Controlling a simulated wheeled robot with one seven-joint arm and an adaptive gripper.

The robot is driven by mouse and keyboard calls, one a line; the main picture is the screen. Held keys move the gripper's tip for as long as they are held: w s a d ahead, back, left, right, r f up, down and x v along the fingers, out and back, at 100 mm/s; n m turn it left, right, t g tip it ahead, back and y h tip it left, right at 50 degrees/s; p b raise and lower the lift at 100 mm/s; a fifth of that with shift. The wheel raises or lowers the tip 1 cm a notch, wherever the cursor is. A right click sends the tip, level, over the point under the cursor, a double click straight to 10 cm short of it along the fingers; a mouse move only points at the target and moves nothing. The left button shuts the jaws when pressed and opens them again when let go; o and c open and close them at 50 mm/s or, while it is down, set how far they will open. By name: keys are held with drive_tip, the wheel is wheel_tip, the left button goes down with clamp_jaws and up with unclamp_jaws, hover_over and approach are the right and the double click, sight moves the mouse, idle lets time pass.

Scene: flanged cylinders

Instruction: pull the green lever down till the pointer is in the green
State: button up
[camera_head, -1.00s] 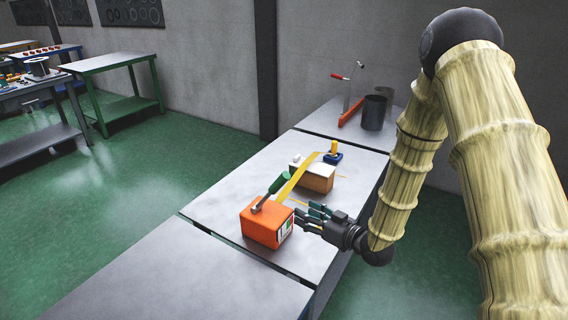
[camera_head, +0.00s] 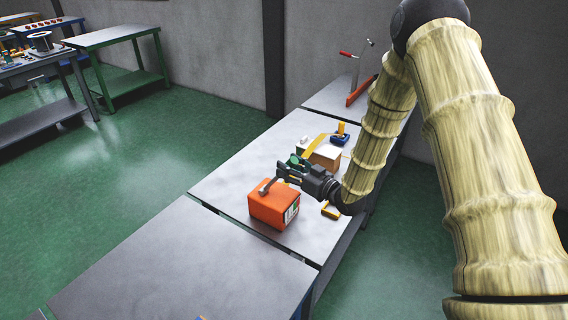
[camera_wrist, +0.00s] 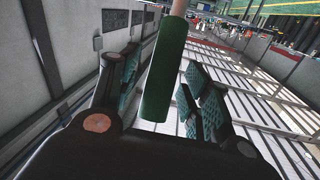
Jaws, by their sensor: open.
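The orange box (camera_head: 268,207) sits on the grey table, with a dark lever arm (camera_head: 268,186) rising from its top. The green lever handle (camera_head: 294,160) shows only partly in the head view, behind my gripper (camera_head: 287,171). In the wrist view the green handle (camera_wrist: 163,75) stands tilted between the open fingers of my gripper (camera_wrist: 160,85), with space visible on its right side. A dial plate (camera_head: 291,211) is on the box's right face; its pointer is too small to read.
Behind the box are a light-topped block (camera_head: 325,154), a yellow strip (camera_head: 313,145) and a blue base with a yellow post (camera_head: 340,136). A yellow piece (camera_head: 331,211) lies right of the box. The table left of the box is clear.

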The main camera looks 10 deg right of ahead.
drive_tip(key=shift+w+a, duration=0.25)
drive_tip(key=shift+w, duration=0.1)
